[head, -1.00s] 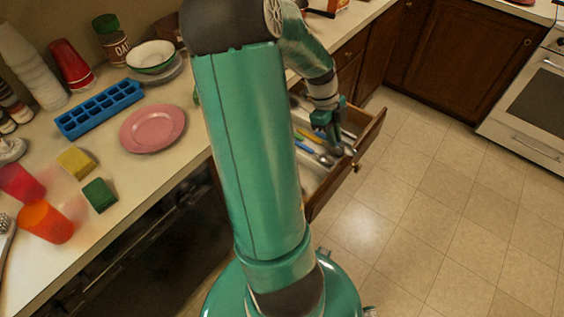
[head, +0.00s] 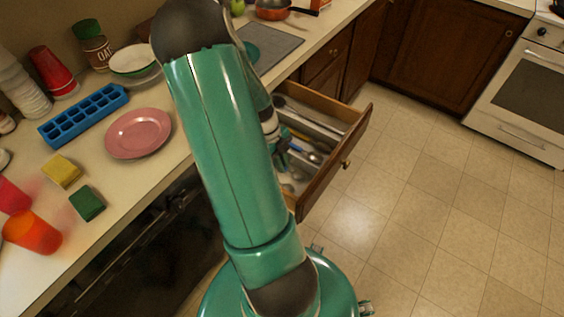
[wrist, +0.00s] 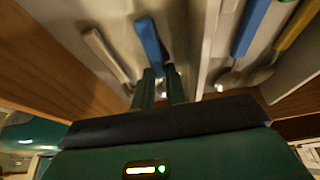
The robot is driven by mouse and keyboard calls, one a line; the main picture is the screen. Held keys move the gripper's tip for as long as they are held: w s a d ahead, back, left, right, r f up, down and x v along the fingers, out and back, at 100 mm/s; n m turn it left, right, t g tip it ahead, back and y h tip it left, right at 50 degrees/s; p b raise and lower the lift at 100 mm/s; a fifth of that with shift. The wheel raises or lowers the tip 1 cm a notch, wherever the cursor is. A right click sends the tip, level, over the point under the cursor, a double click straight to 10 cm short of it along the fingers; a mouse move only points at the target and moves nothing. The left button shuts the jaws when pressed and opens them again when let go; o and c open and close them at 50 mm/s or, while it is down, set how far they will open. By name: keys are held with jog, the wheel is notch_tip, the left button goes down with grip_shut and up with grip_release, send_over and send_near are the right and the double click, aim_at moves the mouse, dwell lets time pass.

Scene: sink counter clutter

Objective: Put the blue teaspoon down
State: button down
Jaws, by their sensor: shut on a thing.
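The blue teaspoon (wrist: 150,44) shows its blue handle in the wrist view, running up from between my fingertips. My gripper (wrist: 160,80) is shut on it. The spoon's far end is hidden behind my fingers. It is in or just over the drawer compartment left of a pale divider; I cannot tell whether it touches the bottom. In the head view my gripper (head: 282,158) is low at the open drawer (head: 325,181), partly hidden behind my arm.
A pale-handled utensil (wrist: 106,56) lies left of the teaspoon. Right of the divider (wrist: 205,45) lie another blue-handled utensil (wrist: 250,28) and a yellow-handled one (wrist: 298,26). Wooden drawer walls close in on both sides. The counter holds a pink plate (head: 138,133) and a blue ice tray (head: 84,115).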

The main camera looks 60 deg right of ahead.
jog(key=shift+f, duration=0.2)
jog(key=c, duration=1.4)
grip_release()
jog(key=shift+c, duration=0.2)
jog(key=shift+r, duration=0.1)
jog(key=a+v, duration=0.1)
jog(key=v, duration=1.1)
jog(key=w+a+r+n+t, duration=0.3)
jog(key=w+a+r+n, duration=0.4)
jog(key=a+n, duration=0.2)
jog(key=s+a+r+n+t, duration=0.1)
jog(key=a+r+n+t, duration=0.2)
jog(key=a+r+n, duration=0.4)
jog(key=s+a+r+n+t, duration=0.1)
jog(key=a+r+n+t, duration=0.3)
jog(key=a+n, duration=1.6)
notch_tip(320, 180, up, 3)
jog(key=shift+r+n+h, duration=0.1)
jog(key=shift+n+h, duration=0.3)
jog(key=shift+n, duration=0.5)
